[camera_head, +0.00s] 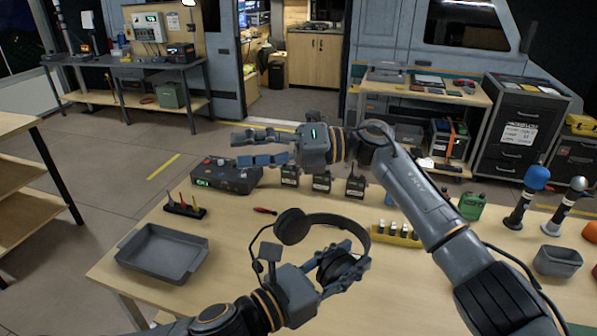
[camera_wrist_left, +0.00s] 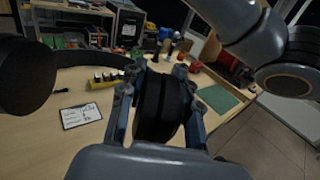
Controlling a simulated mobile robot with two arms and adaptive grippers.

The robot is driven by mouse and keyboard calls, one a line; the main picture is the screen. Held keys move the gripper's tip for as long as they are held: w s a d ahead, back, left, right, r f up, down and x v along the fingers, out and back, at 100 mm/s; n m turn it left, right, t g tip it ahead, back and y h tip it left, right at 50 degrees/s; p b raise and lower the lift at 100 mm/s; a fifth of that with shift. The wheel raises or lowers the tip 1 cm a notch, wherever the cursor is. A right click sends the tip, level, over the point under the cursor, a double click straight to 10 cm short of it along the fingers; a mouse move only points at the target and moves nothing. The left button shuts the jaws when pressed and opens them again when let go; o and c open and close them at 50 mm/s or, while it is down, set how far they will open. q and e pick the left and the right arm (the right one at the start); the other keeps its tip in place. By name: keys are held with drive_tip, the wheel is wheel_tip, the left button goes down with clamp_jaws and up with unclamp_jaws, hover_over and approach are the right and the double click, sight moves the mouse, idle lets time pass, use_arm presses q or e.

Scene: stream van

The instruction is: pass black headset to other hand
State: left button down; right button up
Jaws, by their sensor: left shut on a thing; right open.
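The black headset (camera_head: 293,227) is held above the table in the head view, its band arching up and to the right. My left gripper (camera_head: 358,262), from the lower left, is shut on one ear cup. The left wrist view shows that ear cup (camera_wrist_left: 158,104) between the fingers, and the other ear cup (camera_wrist_left: 27,75) hanging free at the left. My right gripper (camera_head: 248,147) is open and empty, above and left of the headset, its fingers pointing left. It is apart from the headset.
Bare tabletop lies between the tray and the headset.

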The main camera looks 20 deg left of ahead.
drive_tip(key=s+a+f+n+h, duration=0.25)
drive_tip(key=s+n+h, duration=0.2)
drive_tip(key=n, duration=0.25)
drive_tip(key=n+t+h, duration=0.6)
drive_tip(key=n+h, duration=0.5)
drive_tip(key=h, duration=0.1)
approach(299, 224)
drive_tip(key=shift+w+a+f, duration=0.1)
drive_tip(key=shift+w+a, duration=0.1)
drive_tip(key=shift+w, duration=0.25)
drive_tip(key=shift+w+a+f, duration=0.1)
drive_tip(key=shift+w+a, duration=0.1)
drive_tip(key=shift+w, duration=0.25)
wheel_tip(299, 224, down, 12)
drive_tip(key=shift+r, duration=0.1)
drive_tip(key=shift+c, duration=0.3)
drive_tip(key=c, duration=1.1)
use_arm(q)
drive_tip(key=c, duration=0.9)
unclamp_jaws()
use_arm(e)
clamp_jaws()
use_arm(q)
drive_tip(key=shift+o, duration=0.2)
